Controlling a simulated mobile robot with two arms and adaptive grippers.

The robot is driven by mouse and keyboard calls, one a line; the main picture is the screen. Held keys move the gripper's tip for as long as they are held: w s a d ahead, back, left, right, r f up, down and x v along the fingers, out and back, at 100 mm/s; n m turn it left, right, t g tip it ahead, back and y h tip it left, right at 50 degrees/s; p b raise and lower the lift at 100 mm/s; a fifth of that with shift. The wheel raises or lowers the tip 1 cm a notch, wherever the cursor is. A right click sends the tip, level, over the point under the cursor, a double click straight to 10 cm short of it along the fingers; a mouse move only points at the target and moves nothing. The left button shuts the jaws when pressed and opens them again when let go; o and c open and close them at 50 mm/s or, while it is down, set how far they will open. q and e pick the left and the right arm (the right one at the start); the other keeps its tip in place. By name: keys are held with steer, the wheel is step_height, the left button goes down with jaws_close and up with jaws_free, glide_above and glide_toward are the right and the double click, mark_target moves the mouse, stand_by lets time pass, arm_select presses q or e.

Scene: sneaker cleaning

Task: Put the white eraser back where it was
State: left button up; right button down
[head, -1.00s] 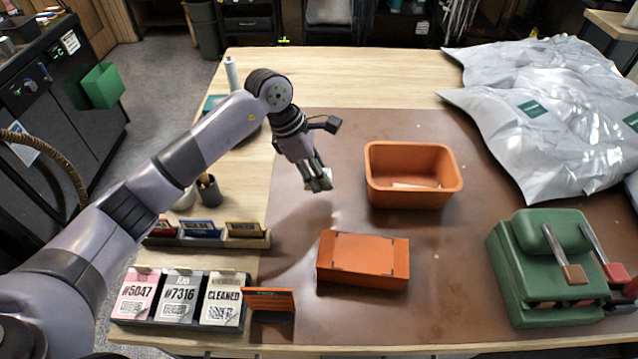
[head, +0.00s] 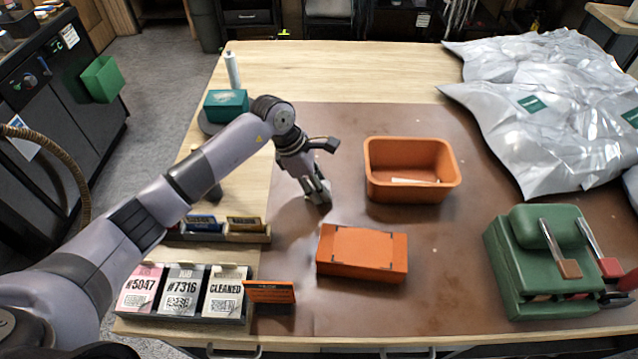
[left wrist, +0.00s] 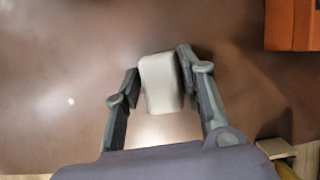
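The white eraser (left wrist: 161,83) is a pale, rounded block between the two fingers of my left gripper (left wrist: 158,78) in the left wrist view. The fingers lie along its two sides and look shut on it. In the head view my left gripper (head: 319,203) points down over the brown mat, left of the orange bin and just above and left of the orange box. The eraser is hard to make out there. I cannot tell whether it touches the mat.
An orange bin (head: 412,193) and an orange box (head: 361,253) sit on the brown mat (head: 450,270). Card holders (head: 183,293) stand at the front left, a green machine (head: 545,265) at the right, silver bags (head: 540,110) at the back right. Mat is clear around the gripper.

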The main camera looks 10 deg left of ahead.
arm_select(q)
steer(key=o, duration=0.3)
steer(key=shift+r, duration=0.25)
steer(key=shift+a+r, duration=0.25)
steer(key=shift+r, duration=0.05)
steer(key=b+v, duration=0.2)
steer(key=v, duration=0.9)
steer(key=shift+s+d+r+b, duration=0.1)
steer(key=shift+b, duration=0.2)
